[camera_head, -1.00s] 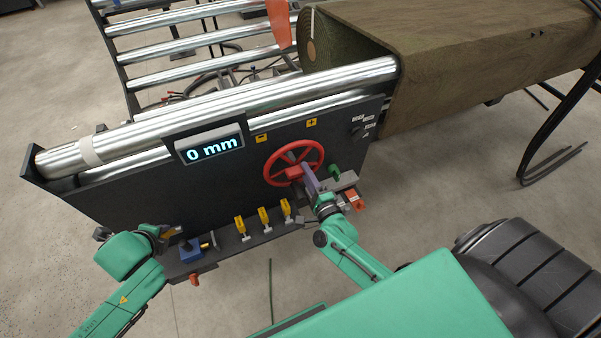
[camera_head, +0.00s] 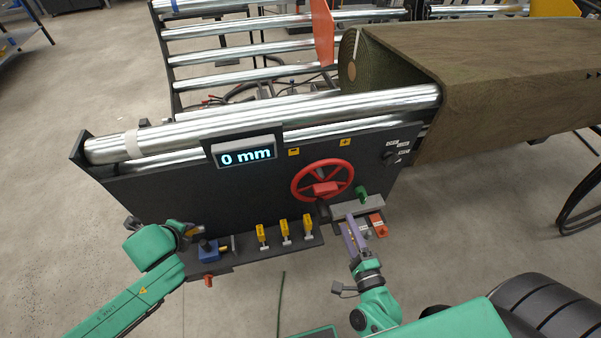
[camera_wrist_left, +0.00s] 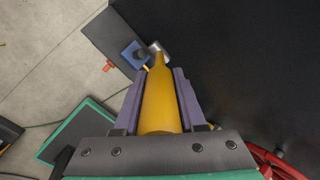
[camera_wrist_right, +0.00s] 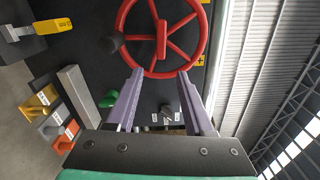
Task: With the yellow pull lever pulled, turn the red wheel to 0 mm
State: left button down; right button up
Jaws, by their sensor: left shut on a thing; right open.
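The display (camera_head: 246,157) on the dark panel reads 0 mm. The red wheel (camera_head: 322,181) is mounted on the panel's right part and also shows in the right wrist view (camera_wrist_right: 161,40). My left gripper (camera_head: 188,232) is shut on the yellow pull lever, whose yellow handle (camera_wrist_left: 161,100) lies between its fingers in the left wrist view. My right gripper (camera_head: 352,226) is open and empty, below and in front of the wheel, apart from it. In the right wrist view its fingers (camera_wrist_right: 158,88) point toward the wheel's lower rim with nothing between them.
Several small yellow levers (camera_head: 284,231) stand on the ledge below the panel, beside a blue block (camera_head: 208,249). A turf roll (camera_head: 500,80) lies at the upper right.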

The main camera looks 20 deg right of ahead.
pick_arm(q)
jog(key=shift+s+d+f, duration=0.1)
jog(key=shift+s+d, duration=0.05)
jog(key=shift+d, duration=0.2)
pick_arm(e)
jog(key=shift+s, duration=0.25)
jog(key=s, duration=0.4)
jog(key=shift+s, duration=0.4)
pick_arm(q)
jog(key=shift+a+p, duration=0.15)
jog(key=shift+p, duration=0.25)
pick_arm(e)
jog(key=shift+r, duration=0.4)
pick_arm(q)
jog(key=shift+a, duration=0.3)
pick_arm(e)
jog(key=shift+d, duration=0.1)
dwell(0.3)
